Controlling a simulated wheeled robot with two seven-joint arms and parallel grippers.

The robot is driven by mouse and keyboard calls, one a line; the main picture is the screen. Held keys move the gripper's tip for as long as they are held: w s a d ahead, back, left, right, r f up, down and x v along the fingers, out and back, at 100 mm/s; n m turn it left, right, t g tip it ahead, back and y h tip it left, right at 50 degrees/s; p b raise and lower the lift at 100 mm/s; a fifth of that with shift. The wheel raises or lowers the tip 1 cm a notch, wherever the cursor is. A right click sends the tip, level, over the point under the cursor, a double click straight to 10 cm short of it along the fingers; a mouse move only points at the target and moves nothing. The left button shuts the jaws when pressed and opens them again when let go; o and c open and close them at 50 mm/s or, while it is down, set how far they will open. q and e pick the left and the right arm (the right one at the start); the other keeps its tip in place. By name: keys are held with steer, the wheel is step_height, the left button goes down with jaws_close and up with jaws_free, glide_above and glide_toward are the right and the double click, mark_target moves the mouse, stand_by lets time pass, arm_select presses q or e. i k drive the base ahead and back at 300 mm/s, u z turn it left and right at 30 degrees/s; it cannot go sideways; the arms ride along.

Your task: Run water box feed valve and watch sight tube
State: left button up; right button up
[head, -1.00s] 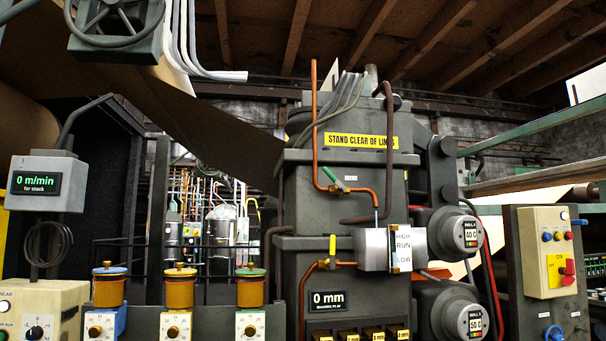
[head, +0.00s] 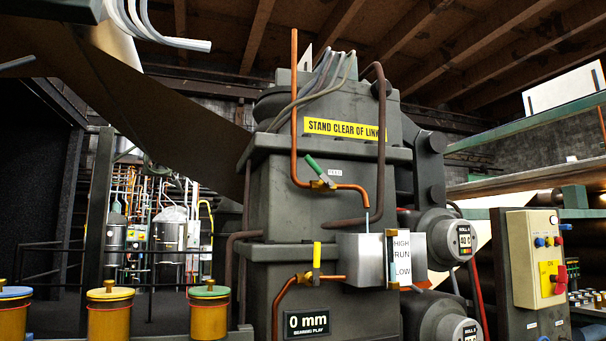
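The metal water box (head: 363,258) is fixed to the front of the dark machine stand. Above it a copper pipe (head: 295,110) carries the feed valve (head: 316,168), whose green handle is tilted across the pipe. A thin pale blue line (head: 367,222) runs down from the pipe's end to the box; I cannot tell whether it is water. The sight tube (head: 391,258) stands upright at the box's right, beside a HIGH, RUN, LOW plate (head: 402,258); its level is too small to read. Neither of my grippers is in view.
A yellow-handled valve (head: 316,256) sits on the lower copper pipe. A display reads 0 mm (head: 307,322). Amber pots (head: 111,315) stand at lower left. Roll ends (head: 450,240) and a cream control box (head: 537,258) are at right.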

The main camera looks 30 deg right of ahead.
mark_target(311, 162)
steer(key=z, duration=0.55)
steer(key=i, duration=0.65)
steer(key=z, duration=0.7)
